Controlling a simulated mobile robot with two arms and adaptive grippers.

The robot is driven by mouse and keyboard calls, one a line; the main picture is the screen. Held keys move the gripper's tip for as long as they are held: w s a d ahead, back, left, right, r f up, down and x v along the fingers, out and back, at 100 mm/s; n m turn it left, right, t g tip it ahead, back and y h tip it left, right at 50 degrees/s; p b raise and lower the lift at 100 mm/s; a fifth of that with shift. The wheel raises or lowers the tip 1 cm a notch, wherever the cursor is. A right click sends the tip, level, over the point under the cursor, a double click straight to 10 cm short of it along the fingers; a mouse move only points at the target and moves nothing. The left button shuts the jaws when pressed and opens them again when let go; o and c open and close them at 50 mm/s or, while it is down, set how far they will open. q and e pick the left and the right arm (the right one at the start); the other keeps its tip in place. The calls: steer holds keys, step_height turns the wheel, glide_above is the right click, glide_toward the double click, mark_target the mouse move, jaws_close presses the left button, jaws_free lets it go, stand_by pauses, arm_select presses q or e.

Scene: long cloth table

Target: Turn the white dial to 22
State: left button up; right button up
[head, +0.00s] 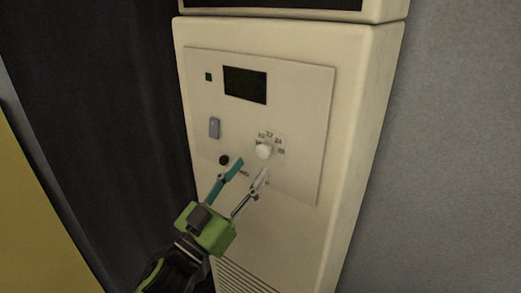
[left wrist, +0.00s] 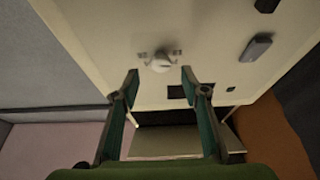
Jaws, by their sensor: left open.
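The white dial (head: 264,151) is a small round knob on the cream panel (head: 305,120) of an upright cabinet. Small dark number marks arc over it; 22 appears near the top, the rest are hard to read. The dial also shows in the left wrist view (left wrist: 160,63), between and beyond the fingertips. My left gripper (head: 251,166) is open, its two fingers pointing up at the panel just below the dial. In the left wrist view the gripper (left wrist: 160,75) has a wide empty gap and does not visibly touch the dial. My right gripper is in neither view.
The panel also carries a dark display (head: 245,85), a grey switch (head: 214,128), a small green light (head: 208,77) and a black round knob (head: 224,160). Vent slots (head: 243,277) lie lower on the cabinet. A dark curtain-like surface stands left, a grey wall right.

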mark_target(261, 154)
arm_select(q)
steer(key=p+x, duration=0.1)
steer(key=x, duration=0.4)
steer(key=shift+w, duration=0.15)
steer(key=c, duration=1.1)
